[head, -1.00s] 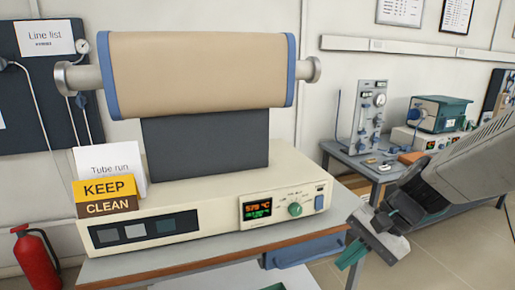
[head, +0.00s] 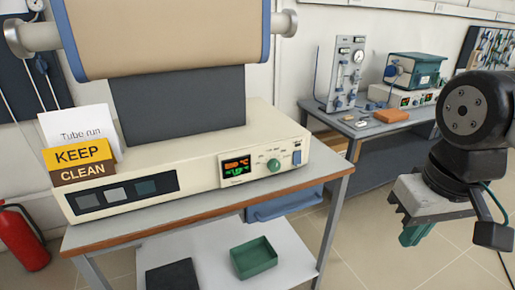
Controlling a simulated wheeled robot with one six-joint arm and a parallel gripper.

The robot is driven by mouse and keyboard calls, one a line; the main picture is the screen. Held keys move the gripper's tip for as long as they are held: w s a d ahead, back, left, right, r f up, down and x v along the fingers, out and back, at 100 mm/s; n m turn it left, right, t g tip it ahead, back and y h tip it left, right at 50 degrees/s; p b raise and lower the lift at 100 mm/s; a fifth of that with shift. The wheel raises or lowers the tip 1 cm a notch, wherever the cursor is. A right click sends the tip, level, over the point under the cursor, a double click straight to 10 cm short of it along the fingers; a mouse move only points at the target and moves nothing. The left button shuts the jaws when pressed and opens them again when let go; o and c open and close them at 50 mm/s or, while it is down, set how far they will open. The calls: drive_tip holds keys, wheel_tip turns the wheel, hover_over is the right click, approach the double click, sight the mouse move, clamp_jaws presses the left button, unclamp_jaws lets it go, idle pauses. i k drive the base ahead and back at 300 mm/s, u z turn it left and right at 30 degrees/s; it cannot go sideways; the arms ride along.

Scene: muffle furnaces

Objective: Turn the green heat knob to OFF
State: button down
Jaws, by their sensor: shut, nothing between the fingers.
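The green heat knob (head: 273,164) is on the front panel of the cream tube furnace (head: 205,178), in the head view. It sits between a lit display (head: 237,167) and a blue switch (head: 296,157). The marks around the knob are too small to read, so I cannot tell its setting. My gripper (head: 415,233) is at the right, well apart from the knob, with its green fingers pointing down. It is shut and empty.
The furnace stands on a bench (head: 200,215) with a blue drawer (head: 284,205) at its right. A green tray (head: 254,258) lies on the shelf below. A second bench (head: 360,128) with equipment stands behind at the right. Floor shows between the benches and my arm.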

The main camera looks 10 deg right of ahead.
sight(274, 165)
drive_tip(key=u, duration=2.5)
drive_tip(key=k, duration=0.65)
drive_tip(key=z, duration=2.45)
